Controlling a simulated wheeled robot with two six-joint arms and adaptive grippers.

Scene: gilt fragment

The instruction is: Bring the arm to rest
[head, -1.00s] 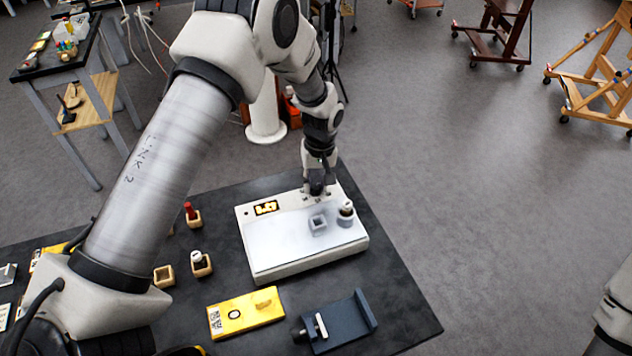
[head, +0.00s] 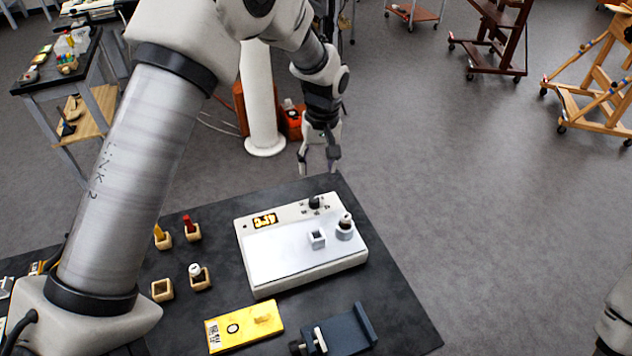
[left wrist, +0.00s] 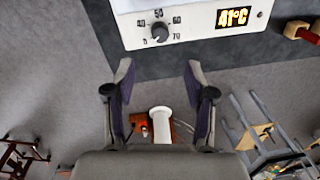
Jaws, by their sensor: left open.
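My left gripper (head: 319,160) is open and empty in the head view, in the air above and beyond the far edge of the dark table (head: 390,270). A white hot plate box (head: 280,265) stands on the table with a dark knob (head: 315,203) and a lit display (head: 265,220). In the left wrist view the open fingers (left wrist: 160,85) point toward the knob (left wrist: 160,32), apart from it, and the display (left wrist: 234,17) reads 41°C. A small square cup (head: 317,240) and a round holder with a dark-topped bottle (head: 345,226) stand on the plate. My right gripper is not in view.
A yellow case (head: 245,327) and a dark blue clamp-like stand (head: 345,332) lie near the front. Several small wooden blocks (head: 162,290) hold bottles or sticks at left. A white post (head: 264,110) stands beyond the table.

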